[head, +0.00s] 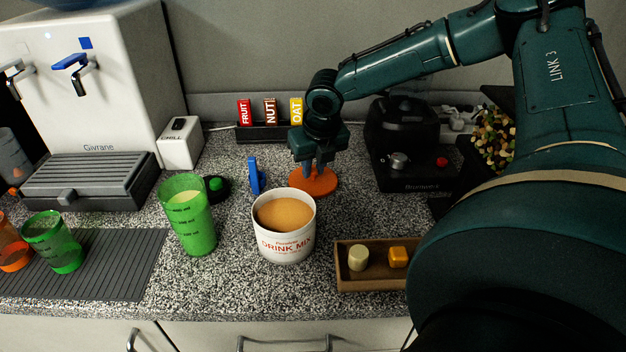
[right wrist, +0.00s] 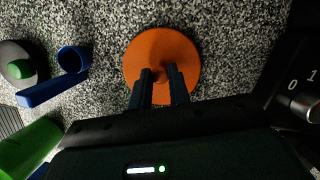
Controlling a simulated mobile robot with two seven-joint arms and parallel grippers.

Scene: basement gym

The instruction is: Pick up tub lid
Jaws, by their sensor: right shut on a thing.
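The tub lid (head: 319,184) is an orange disc with a small knob, on or just above the speckled counter behind the tub. My right gripper (head: 313,168) comes down over it and is shut on its knob. In the right wrist view the lid (right wrist: 178,55) lies under the two dark fingertips (right wrist: 161,76). Whether the lid touches the counter is hard to tell. The white drink mix tub (head: 287,242) stands open in front of it, full of orange-tan powder. My left gripper is not in view.
A green cup (head: 189,222) is left of the tub, and a wooden tray (head: 345,280) with small blocks is at right. A black machine (head: 403,150) stands close right of the gripper; a bar rack (head: 265,132) is behind.

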